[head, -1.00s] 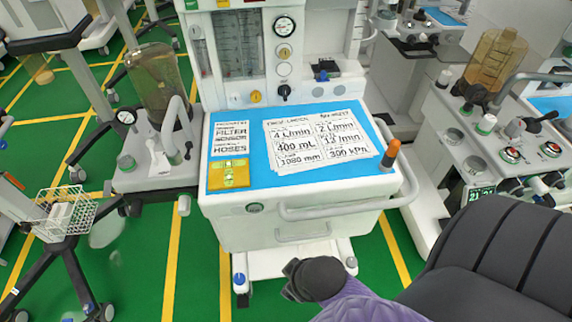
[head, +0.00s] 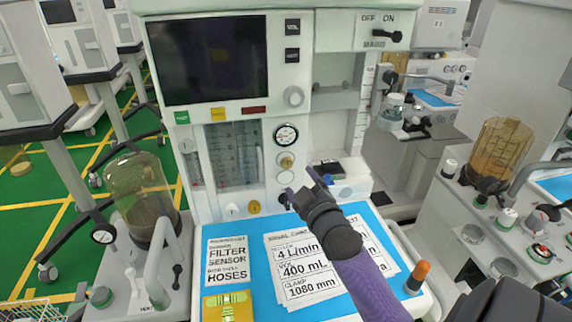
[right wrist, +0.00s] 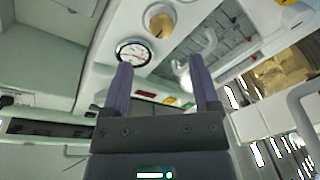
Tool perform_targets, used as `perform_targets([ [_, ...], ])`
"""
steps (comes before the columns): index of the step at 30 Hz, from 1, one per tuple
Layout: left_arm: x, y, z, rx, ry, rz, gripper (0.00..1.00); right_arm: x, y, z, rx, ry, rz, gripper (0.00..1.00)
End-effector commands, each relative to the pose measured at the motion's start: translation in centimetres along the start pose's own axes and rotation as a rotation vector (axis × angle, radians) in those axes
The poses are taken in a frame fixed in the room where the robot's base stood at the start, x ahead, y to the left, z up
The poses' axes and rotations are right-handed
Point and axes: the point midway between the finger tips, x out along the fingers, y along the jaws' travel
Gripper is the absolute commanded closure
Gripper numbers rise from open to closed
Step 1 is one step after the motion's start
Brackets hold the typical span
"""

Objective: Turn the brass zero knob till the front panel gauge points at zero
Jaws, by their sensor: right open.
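The front panel gauge (head: 286,134) is a small round white dial with a dark rim on the cart's upright panel. It also shows in the right wrist view (right wrist: 133,53). Its needle is too small to read surely against zero. The brass knob (head: 287,162) sits just below the gauge and shows near the top of the right wrist view (right wrist: 160,19). My right gripper (head: 301,186) is open and empty, in front of the panel, below and slightly right of the brass knob in the head view, apart from it. My left gripper is out of view.
A blue worktop (head: 240,285) with printed sheets (head: 300,262) lies under my right arm. An orange-topped marker (head: 417,277) stands at its right. A yellow knob (head: 254,207) and a dark device (head: 328,169) are low on the panel. A dark screen (head: 212,60) is above.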

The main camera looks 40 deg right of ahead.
Motion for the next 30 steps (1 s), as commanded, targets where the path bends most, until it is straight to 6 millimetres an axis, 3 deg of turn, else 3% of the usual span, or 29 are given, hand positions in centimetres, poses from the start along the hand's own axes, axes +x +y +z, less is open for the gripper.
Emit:
perform_targets([
  [3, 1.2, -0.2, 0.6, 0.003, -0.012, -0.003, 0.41, 2.9, -0.2, 0.2, 0.000, 0.001, 0.001, 0.22],
  [9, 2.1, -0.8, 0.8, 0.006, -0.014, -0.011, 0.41, 6.2, -0.2, 0.2, 0.001, 0.000, -0.001, 0.22],
  [20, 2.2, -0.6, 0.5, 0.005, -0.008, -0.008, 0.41, 7.0, -0.1, 0.0, 0.001, -0.001, -0.003, 0.24],
  [30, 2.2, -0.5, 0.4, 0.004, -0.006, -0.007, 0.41, 7.0, -0.2, 0.0, 0.001, -0.001, -0.003, 0.96],
])
